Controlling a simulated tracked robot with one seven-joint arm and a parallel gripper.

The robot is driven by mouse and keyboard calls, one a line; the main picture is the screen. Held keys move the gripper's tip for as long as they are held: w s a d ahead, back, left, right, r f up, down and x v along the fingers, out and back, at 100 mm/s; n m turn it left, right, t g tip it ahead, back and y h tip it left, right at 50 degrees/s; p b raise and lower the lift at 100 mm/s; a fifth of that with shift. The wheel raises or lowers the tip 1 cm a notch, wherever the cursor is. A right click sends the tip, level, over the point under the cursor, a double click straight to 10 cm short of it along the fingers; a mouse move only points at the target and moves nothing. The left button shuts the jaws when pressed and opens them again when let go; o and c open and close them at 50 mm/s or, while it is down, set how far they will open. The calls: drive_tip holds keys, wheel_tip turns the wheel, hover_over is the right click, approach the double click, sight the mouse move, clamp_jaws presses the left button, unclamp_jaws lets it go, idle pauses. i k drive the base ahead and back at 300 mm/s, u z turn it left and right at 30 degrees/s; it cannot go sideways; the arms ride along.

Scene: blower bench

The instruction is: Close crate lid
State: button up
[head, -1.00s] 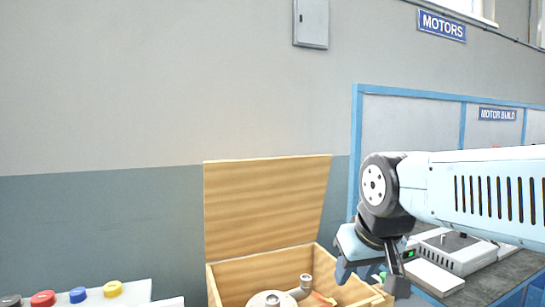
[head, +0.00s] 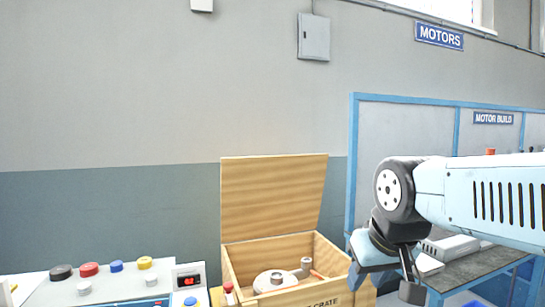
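The wooden crate (head: 235,268) stands at the lower middle of the head view. Its lid (head: 272,197) is raised, standing nearly upright at the back and leaning slightly backward. The bottom of the crate is cut off by the picture edge.
A control panel with coloured buttons (head: 90,269) and a red display (head: 189,281) is left of the crate. A red-capped item (head: 229,292) stands by the crate's front left. A grey workbench (head: 470,271) lies behind my arm. The space above the crate is clear.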

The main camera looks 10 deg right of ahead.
sight(261, 196)
drive_tip(key=u, duration=0.35)
drive_tip(key=i, duration=1.1)
drive_tip(key=z, duration=0.4)
